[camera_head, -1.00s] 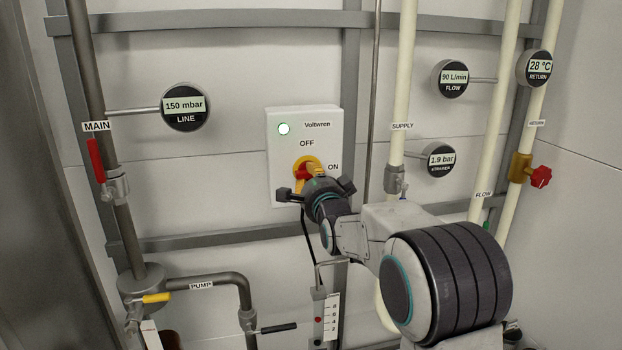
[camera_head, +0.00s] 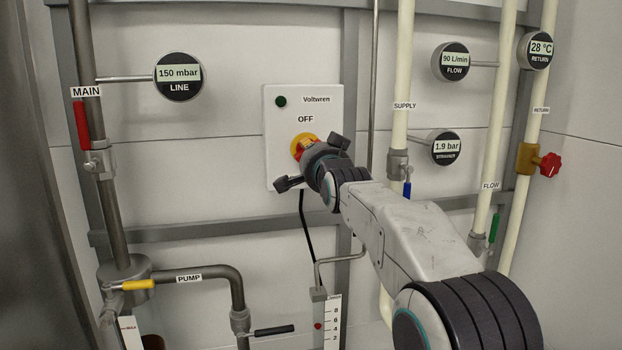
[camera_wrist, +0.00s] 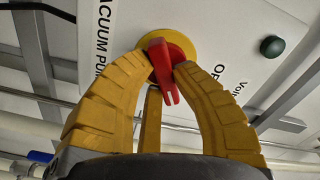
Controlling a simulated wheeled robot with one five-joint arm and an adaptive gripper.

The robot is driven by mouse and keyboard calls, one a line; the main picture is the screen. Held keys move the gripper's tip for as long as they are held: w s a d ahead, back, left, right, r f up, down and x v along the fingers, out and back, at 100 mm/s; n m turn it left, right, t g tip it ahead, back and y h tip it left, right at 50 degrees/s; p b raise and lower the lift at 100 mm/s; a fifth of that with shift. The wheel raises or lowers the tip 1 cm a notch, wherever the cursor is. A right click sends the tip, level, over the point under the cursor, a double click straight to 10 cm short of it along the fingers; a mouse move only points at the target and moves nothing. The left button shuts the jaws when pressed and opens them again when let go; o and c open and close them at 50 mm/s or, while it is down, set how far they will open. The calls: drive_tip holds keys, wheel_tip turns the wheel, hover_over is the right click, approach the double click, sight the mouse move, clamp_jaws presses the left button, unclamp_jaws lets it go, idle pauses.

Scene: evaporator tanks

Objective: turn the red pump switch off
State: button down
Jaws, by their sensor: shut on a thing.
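The red pump switch (camera_head: 298,148) is a red handle on a yellow round plate, on the white "Voltwren" box (camera_head: 278,122). It shows closer in the wrist view (camera_wrist: 160,55), between my yellow fingers. My gripper (camera_wrist: 166,68) is shut on the red handle. In the head view my gripper (camera_head: 307,153) covers the lower right of the switch and the ON label. The OFF label is visible above the switch. The lamp (camera_head: 281,101) on the box is dark green and unlit. The handle's exact angle is partly hidden in the head view.
A MAIN pipe with a red lever (camera_head: 82,125) stands at left. A yellow lever (camera_head: 137,285) and a black lever (camera_head: 274,330) sit low. Pipes with gauges, a blue lever (camera_head: 407,190) and a red knob (camera_head: 549,165) are at right.

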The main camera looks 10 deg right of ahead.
drive_tip(key=n+b, duration=0.1)
drive_tip(key=n, duration=0.2)
drive_tip(key=n+b, duration=0.1)
drive_tip(key=n, duration=0.3)
drive_tip(key=n+b, duration=0.1)
drive_tip(key=n, duration=0.3)
drive_tip(key=shift+d+r, duration=0.1)
drive_tip(key=shift+r, duration=0.3)
drive_tip(key=shift+n, duration=0.3)
drive_tip(key=c, duration=1)
unclamp_jaws()
drive_tip(key=shift+f, duration=0.1)
drive_tip(key=s, duration=1.2)
